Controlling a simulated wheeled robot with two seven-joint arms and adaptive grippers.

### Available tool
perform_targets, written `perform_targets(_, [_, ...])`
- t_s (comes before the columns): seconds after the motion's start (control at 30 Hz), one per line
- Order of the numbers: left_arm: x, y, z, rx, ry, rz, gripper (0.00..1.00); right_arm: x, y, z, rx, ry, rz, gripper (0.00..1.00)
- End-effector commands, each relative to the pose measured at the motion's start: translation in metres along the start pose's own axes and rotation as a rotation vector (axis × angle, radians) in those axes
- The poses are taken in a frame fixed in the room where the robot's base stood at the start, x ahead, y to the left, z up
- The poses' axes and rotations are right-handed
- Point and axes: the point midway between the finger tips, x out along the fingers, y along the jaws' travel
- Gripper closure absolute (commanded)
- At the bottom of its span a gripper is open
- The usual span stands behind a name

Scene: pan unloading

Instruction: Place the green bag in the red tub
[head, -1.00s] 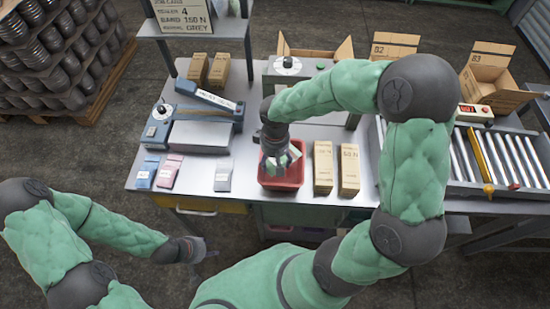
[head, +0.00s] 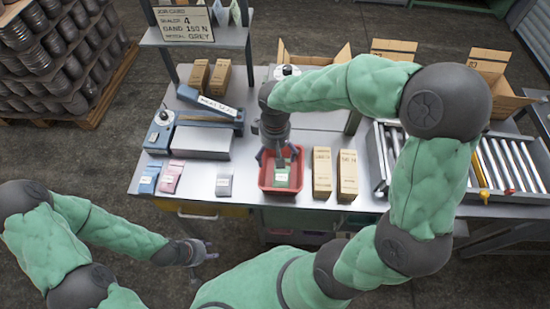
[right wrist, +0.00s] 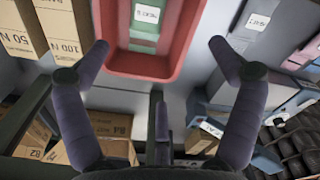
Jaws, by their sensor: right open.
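The green bag (head: 282,178) lies inside the red tub (head: 267,187) on the table, its white label facing up. It also shows in the right wrist view (right wrist: 146,30), inside the red tub (right wrist: 150,68). My right gripper (head: 277,160) is over the back part of the tub. In the right wrist view its fingers (right wrist: 160,60) are spread wide, with nothing between them, and the bag is apart from them. My left gripper (head: 205,250) is low in front of the table, away from the tub and empty; its fingers look apart.
Two tan cartons (head: 335,174) stand just right of the tub. A grey bag (head: 224,185), a pink bag (head: 171,177) and a blue bag (head: 149,180) lie to the left. A sealer (head: 205,130) stands behind them. A roller conveyor (head: 500,165) is at the right.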

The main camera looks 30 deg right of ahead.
Motion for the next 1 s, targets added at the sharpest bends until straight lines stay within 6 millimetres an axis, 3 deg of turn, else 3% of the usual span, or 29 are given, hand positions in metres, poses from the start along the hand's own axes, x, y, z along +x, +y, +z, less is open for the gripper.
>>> perform_targets(0.1, [-0.004,0.002,0.000,0.000,0.000,0.000,0.60,-0.025,0.000,-0.001,-0.001,0.003,0.000,0.07])
perform_targets(0.33, [-0.007,0.003,0.000,0.000,0.000,0.000,0.60,-0.050,0.000,-0.001,0.000,0.001,0.000,0.07])
perform_targets(1.0, [-0.007,0.003,0.000,0.000,0.000,0.000,0.60,-0.055,0.000,0.000,0.000,-0.001,0.000,0.07])
